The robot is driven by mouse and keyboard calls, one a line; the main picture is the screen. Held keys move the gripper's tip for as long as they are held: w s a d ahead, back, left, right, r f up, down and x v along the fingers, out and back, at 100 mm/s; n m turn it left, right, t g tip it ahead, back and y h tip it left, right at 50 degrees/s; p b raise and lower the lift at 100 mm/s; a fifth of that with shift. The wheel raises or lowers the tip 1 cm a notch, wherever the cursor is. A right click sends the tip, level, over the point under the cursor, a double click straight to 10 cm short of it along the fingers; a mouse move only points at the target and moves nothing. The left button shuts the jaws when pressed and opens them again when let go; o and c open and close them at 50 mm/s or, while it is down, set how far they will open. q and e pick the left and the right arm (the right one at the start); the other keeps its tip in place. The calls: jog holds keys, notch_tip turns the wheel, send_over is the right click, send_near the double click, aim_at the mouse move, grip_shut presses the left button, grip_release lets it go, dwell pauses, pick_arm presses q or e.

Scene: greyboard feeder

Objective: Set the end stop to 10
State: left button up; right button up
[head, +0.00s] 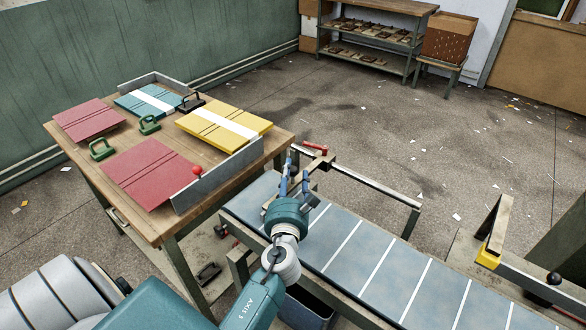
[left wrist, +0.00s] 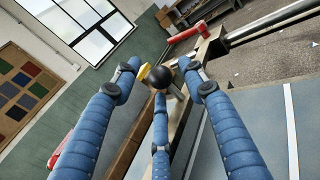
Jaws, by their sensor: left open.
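My left gripper (head: 297,172) is over the far left end of the grey feeder bed (head: 362,258), its blue fingers spread. In the left wrist view, a black ball knob (left wrist: 158,76) shows between the spread fingers, with a yellow part (left wrist: 142,73) beside it. I cannot tell whether the fingers touch the knob. In the head view the gripper hides this knob. A red handle (head: 315,147) sits just beyond the gripper, by a rail (head: 375,187). At the right, another arm has a yellow block (head: 488,256) and black knob (head: 554,278). No scale numbers are readable.
A wooden table (head: 127,178) at the left holds red, teal and yellow boards, green and black handled tools and a metal fence with a red knob (head: 197,170). Shelves (head: 370,42) and a brown crate (head: 450,37) stand at the back. The floor between is open.

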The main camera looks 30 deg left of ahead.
pick_arm(q)
jog(key=shift+x, duration=1.15)
grip_shut()
jog(key=shift+a+r+p, duration=0.1)
jog(key=shift+r+p, duration=0.05)
jog(key=shift+p, duration=0.25)
grip_release()
